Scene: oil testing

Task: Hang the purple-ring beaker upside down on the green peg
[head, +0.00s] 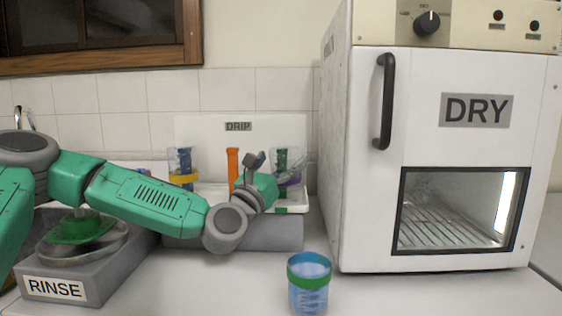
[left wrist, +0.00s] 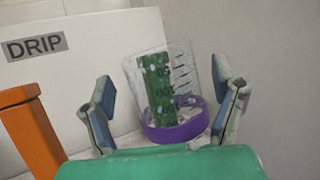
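The purple-ring beaker (left wrist: 172,85) is clear and sits upside down over the green peg (left wrist: 157,92), with its purple ring at the lower end. The green peg shows through its wall. In the head view the beaker (head: 289,183) is at the right end of the drip rack, slightly blurred. My left gripper (left wrist: 165,100) is open, with one finger on each side of the beaker and visible gaps to it. In the head view the left gripper (head: 258,160) is in front of the rack and partly hides the beaker and peg. My right gripper is not in view.
An orange peg (head: 233,167) stands bare. A yellow-ring beaker (head: 184,179) hangs at the rack's left. A green-ring beaker (head: 309,287) stands upright on the counter. The DRY oven (head: 365,180) is at right, the RINSE basin (head: 90,275) at left.

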